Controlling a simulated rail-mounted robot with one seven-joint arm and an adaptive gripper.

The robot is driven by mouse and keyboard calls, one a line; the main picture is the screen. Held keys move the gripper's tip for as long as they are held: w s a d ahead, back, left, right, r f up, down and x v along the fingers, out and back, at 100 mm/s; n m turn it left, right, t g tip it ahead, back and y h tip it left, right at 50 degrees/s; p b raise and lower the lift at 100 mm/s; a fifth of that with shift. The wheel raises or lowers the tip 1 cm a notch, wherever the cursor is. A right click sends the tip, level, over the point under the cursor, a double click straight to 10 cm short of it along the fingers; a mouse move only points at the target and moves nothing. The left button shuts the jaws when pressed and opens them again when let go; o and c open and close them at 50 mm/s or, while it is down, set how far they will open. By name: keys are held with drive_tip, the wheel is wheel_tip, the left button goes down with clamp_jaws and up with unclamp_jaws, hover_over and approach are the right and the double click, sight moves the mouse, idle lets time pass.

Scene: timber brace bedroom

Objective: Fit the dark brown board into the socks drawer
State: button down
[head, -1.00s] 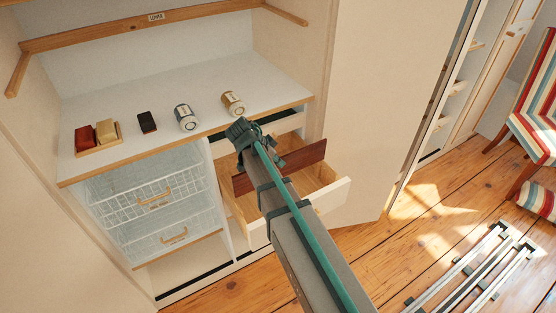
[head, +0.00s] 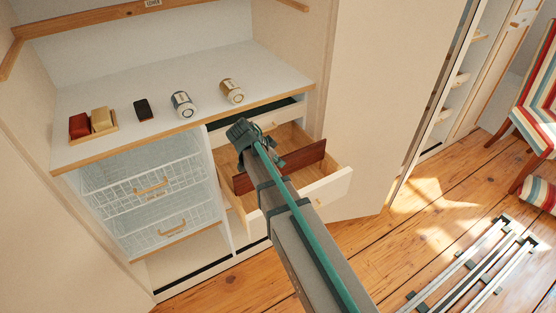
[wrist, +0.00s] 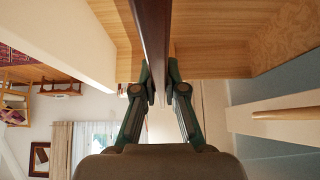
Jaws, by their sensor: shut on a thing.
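The dark brown board (head: 302,155) stands on edge across the open wooden drawer (head: 335,187). In the head view its lower part is inside the drawer walls, and my arm hides its middle. My gripper (wrist: 160,88) is shut on the board, with a finger on each side of it in the wrist view. There the board (wrist: 152,35) runs away from the fingers, with light wood of the drawer on both sides. I cannot tell whether the board touches the drawer floor.
White wire baskets (head: 150,185) are left of the drawer. A cabinet door (head: 390,100) stands at the right. Metal rails (head: 470,265) lie on the floor.

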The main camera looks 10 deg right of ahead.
drive_tip(key=shift+f+b, duration=1.8)
drive_tip(key=shift+f, duration=1.05)
drive_tip(key=c, duration=1.2)
unclamp_jaws()
